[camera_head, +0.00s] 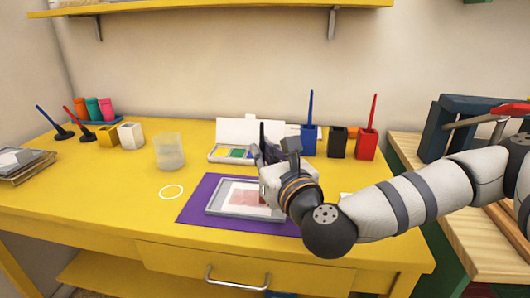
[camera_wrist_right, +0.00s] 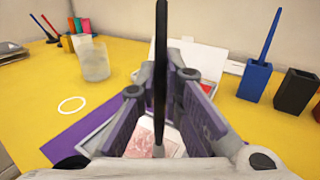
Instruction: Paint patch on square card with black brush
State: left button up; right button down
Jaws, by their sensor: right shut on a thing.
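My right gripper (camera_head: 270,156) is shut on the black brush (camera_head: 262,134) and holds it upright above the far right part of the purple mat. In the right wrist view the black brush (camera_wrist_right: 161,55) stands between the purple-padded fingers (camera_wrist_right: 162,105). A card (camera_head: 236,194) with a pinkish patch lies in a grey frame-like tray (camera_head: 222,211) on the purple mat (camera_head: 192,211). My gripper hides the right side of the card and tray. The card (camera_wrist_right: 168,148) shows partly below the fingers in the wrist view; the brush's tip is hard to make out.
A white paint box (camera_head: 252,131) with its lid open stands behind the mat. A blue cup (camera_head: 308,140), black cup (camera_head: 337,142) and red cup (camera_head: 367,145) stand at the right. A clear cup (camera_head: 169,152) and a white ring (camera_head: 171,192) are left of the mat.

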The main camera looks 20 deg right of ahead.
aim_at(263, 150)
jog(key=shift+w+a+r, duration=0.35)
jog(key=shift+w+a, duration=0.05)
jog(key=shift+a, duration=0.2)
jog(key=shift+w+d, duration=0.8)
jog(key=shift+w, duration=0.35)
jog(key=shift+f+b, duration=0.3)
jog(key=shift+f, duration=0.1)
